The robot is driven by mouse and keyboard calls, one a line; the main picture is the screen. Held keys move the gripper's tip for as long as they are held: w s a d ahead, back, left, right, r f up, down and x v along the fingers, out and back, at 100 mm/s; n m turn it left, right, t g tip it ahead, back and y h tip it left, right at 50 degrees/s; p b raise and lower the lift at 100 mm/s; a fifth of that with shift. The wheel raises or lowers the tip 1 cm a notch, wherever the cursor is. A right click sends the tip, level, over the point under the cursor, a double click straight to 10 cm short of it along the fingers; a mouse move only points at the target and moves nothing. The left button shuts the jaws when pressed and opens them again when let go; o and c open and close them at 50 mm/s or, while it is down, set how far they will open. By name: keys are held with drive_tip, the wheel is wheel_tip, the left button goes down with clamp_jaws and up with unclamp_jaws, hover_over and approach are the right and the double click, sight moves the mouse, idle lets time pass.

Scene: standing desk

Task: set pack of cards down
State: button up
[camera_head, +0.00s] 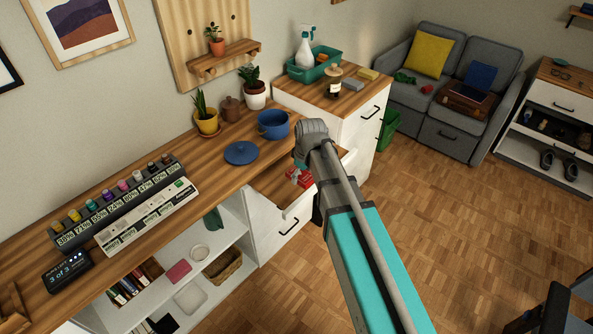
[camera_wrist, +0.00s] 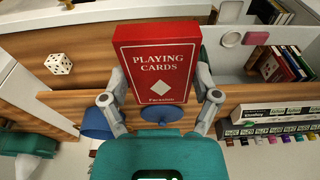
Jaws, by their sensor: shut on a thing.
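The pack of cards is a red box with white lettering (camera_wrist: 157,65), large in the wrist view. My gripper (camera_wrist: 160,97) is shut on it, with one grey finger on each side. In the head view the red pack (camera_head: 299,177) shows beside my arm, over the open drawer (camera_head: 268,184) of the white cabinet. My arm hides part of the drawer and most of my gripper there. I cannot tell whether the pack touches the drawer's floor.
A white die (camera_wrist: 58,63) lies on a wooden surface in the wrist view. A blue pot (camera_head: 273,125) and its blue lid (camera_head: 241,153) stand on the desktop behind the drawer. Open shelves with books (camera_head: 135,281) and a basket (camera_head: 223,264) are to the left.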

drive_tip(key=w+f+b, duration=0.2)
drive_tip(key=w, duration=0.1)
drive_tip(key=w+a+f+b, duration=0.1)
drive_tip(key=w+f+b, duration=0.1)
drive_tip(key=w+f, duration=0.1)
drive_tip(key=w+a+f+b, duration=0.1)
drive_tip(key=w+f+b, duration=0.1)
drive_tip(key=w+b, duration=0.1)
drive_tip(key=shift+w+a+f, duration=0.15)
drive_tip(key=shift+w+f, duration=0.05)
drive_tip(key=shift+w, duration=0.7)
drive_tip(key=shift+w+a+f+b, duration=0.1)
drive_tip(key=shift+w+f+b, duration=0.5)
drive_tip(key=shift+f+b, duration=0.05)
drive_tip(key=shift+w+a+f+b, duration=0.1)
drive_tip(key=shift+w+f+b, duration=0.3)
drive_tip(key=shift+f+b, duration=1.6)
drive_tip(key=shift+f, duration=0.1)
drive_tip(key=o, duration=1)
